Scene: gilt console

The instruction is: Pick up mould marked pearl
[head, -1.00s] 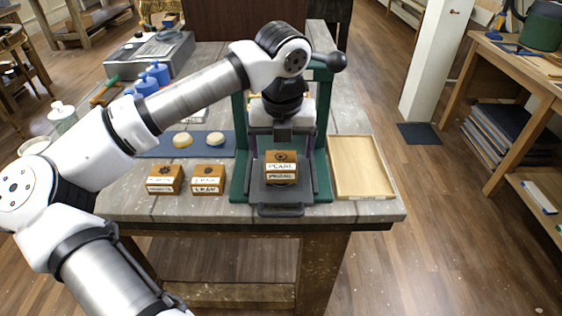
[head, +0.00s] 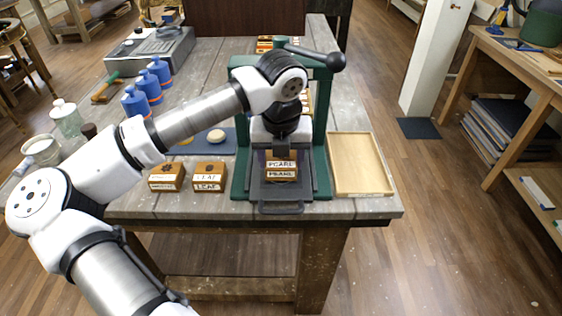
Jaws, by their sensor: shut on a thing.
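The mould marked pearl (head: 281,172) is a brown wooden block with white labels. It sits on the dark bed of the green press (head: 322,155), between the uprights. My gripper (head: 282,152) reaches into the press from above and is shut on the mould's upper part; the fingertips are small and partly hidden. Whether the mould touches the bed I cannot tell. Two similar blocks stand left of the press: one marked leaf (head: 209,176) and one further left (head: 166,177) whose label I cannot read.
An empty shallow wooden tray (head: 385,189) lies right of the press. The press lever (head: 318,55) sticks out at upper right. A blue mat (head: 229,146) with pale rounds lies behind the blocks. Blue bottles (head: 148,88) and jars stand at the left.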

